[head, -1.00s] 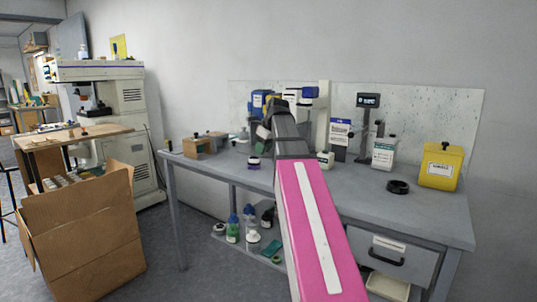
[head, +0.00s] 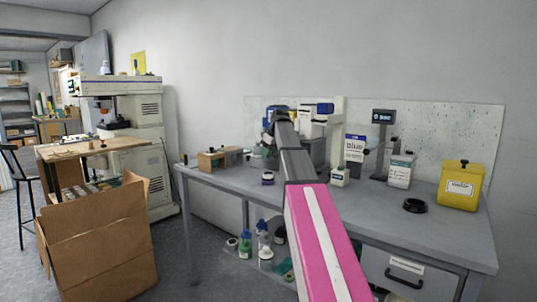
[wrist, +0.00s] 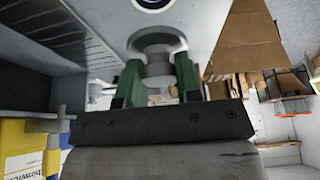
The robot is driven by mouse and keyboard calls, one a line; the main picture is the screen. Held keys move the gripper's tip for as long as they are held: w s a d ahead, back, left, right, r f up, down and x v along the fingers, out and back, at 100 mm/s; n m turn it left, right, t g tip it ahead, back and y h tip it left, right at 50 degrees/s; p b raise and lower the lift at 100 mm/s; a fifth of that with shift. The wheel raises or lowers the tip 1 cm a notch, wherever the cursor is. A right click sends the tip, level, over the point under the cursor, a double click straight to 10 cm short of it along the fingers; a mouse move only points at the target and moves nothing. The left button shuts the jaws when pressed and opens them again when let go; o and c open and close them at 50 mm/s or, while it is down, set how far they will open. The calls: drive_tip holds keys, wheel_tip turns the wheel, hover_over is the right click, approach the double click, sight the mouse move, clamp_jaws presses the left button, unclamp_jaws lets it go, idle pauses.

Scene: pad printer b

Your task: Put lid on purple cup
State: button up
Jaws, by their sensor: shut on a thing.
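The purple cup (head: 267,179) is a small white and dark purple pot standing upright near the front edge of the grey bench. In the wrist view, my gripper (wrist: 158,78) has green fingers shut on a pale grey round piece with a narrower stem, which looks like the lid (wrist: 157,40). It is held above the bench top. A round white thing with a dark blue centre (wrist: 152,3) is cut off at the top edge of that view; it may be the cup. In the head view my pink and grey arm hides the gripper and the lid.
A cardboard box (head: 98,240) stands on the floor at left.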

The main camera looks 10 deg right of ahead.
drive_tip(key=shift+f, duration=0.15)
drive_tip(key=shift+f, duration=2.95)
drive_tip(key=shift+f, duration=0.2)
drive_tip(key=o, duration=1.4)
drive_tip(key=shift+r, duration=0.15)
drive_tip(key=shift+r, duration=3.35)
